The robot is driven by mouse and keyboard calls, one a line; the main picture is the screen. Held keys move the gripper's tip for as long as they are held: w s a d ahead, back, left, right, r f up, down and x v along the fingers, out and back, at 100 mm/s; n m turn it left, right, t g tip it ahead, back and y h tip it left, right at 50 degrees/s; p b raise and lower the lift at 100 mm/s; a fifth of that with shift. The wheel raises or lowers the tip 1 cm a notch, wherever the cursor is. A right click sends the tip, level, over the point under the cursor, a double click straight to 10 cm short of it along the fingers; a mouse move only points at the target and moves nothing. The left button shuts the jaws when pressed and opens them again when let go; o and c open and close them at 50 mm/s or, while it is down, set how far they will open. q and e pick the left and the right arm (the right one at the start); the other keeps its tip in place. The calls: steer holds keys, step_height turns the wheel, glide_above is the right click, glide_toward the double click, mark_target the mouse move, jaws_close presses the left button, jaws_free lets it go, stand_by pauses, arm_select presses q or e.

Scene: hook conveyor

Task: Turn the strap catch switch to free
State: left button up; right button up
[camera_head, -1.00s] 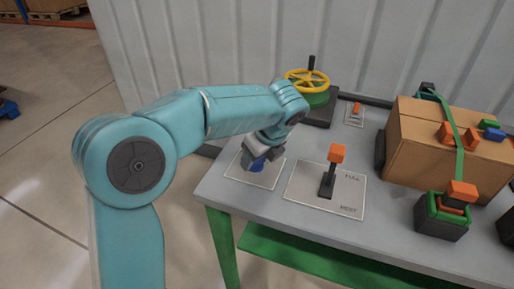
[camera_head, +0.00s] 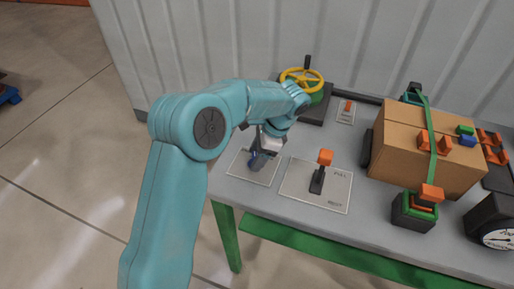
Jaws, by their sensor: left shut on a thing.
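A blue switch knob (camera_head: 252,160) stands on a pale plate (camera_head: 240,172) at the table's left end. It is mostly hidden by my left gripper (camera_head: 258,160), which reaches down from above and is shut on it. Any marking on this plate is too small or covered to read, so the knob's setting cannot be told. A green strap (camera_head: 433,150) runs over a cardboard box (camera_head: 398,148) to a black and green catch block (camera_head: 412,212) with an orange top at the front. My right gripper is not in view.
Behind are a yellow handwheel (camera_head: 302,78) and a small orange switch (camera_head: 348,106). A dial gauge (camera_head: 496,237) is at the right edge.

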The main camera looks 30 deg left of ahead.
arm_select(q)
steer(key=shift+w+a+n+g+h+p, duration=0.1)
steer(key=shift+n+g+h+p, duration=0.5)
steer(key=shift+n+p, duration=0.95)
steer(key=shift+n+b, duration=0.45)
steer(key=shift+n, duration=0.2)
steer(key=o, duration=1.1)
steer(key=shift+c, duration=0.2)
steer(key=p+v, duration=0.4)
steer(key=v, duration=1.2)
steer(key=shift+r, duration=0.2)
